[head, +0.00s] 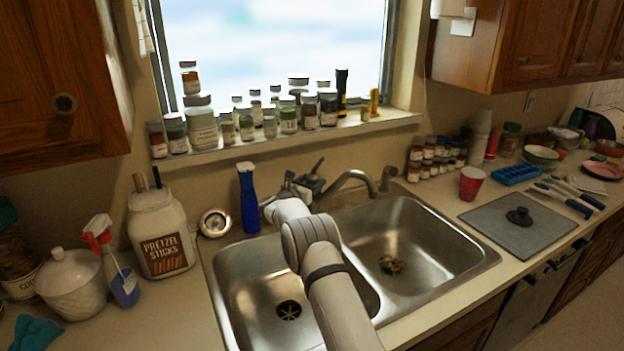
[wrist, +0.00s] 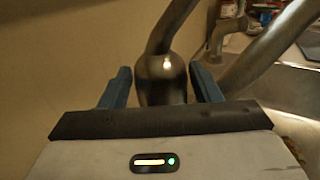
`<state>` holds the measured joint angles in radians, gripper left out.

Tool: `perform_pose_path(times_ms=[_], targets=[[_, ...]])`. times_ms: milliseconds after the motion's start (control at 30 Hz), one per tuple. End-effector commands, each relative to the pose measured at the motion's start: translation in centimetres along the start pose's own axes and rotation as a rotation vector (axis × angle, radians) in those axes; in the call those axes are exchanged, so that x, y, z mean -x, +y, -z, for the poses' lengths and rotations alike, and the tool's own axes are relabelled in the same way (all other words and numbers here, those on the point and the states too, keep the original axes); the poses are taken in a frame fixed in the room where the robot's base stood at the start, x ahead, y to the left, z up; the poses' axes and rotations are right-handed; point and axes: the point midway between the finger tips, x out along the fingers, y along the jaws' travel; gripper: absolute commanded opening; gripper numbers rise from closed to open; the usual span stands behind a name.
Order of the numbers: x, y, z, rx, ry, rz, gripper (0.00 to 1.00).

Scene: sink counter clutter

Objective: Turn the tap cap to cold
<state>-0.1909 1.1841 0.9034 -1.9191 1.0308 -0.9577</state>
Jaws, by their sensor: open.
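The grey metal tap stands behind the double sink, and its curved spout (head: 350,178) reaches to the right. The rounded tap cap (wrist: 163,80) has a lever (wrist: 172,25) rising from its top. In the wrist view my gripper (wrist: 163,88) is open, with one dark blue finger on each side of the cap. The cap sits between the fingers with small gaps visible; I cannot tell whether either touches. In the head view my arm reaches over the sink, and my gripper (head: 300,188) is at the tap, hiding part of its base.
A blue bottle (head: 248,197) stands close left of the tap. The double sink (head: 410,228) has scraps in its right basin. Several jars (head: 290,115) line the window sill behind. A pretzel jar (head: 160,235) stands left, and a red cup (head: 471,183) stands right.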

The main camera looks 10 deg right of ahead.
Motion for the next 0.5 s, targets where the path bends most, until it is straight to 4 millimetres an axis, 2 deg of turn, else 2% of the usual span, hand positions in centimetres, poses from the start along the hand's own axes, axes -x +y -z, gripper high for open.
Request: perform_pose_path(times_ms=[133,400,500], targets=[[-0.79,-0.05,-0.01,-0.001,0.000,0.001,0.57],[-0.87,0.01,0.02,-0.001,0.000,0.000,0.57],[-0.85,0.03,0.01,-0.001,0.000,-0.001,0.51]])
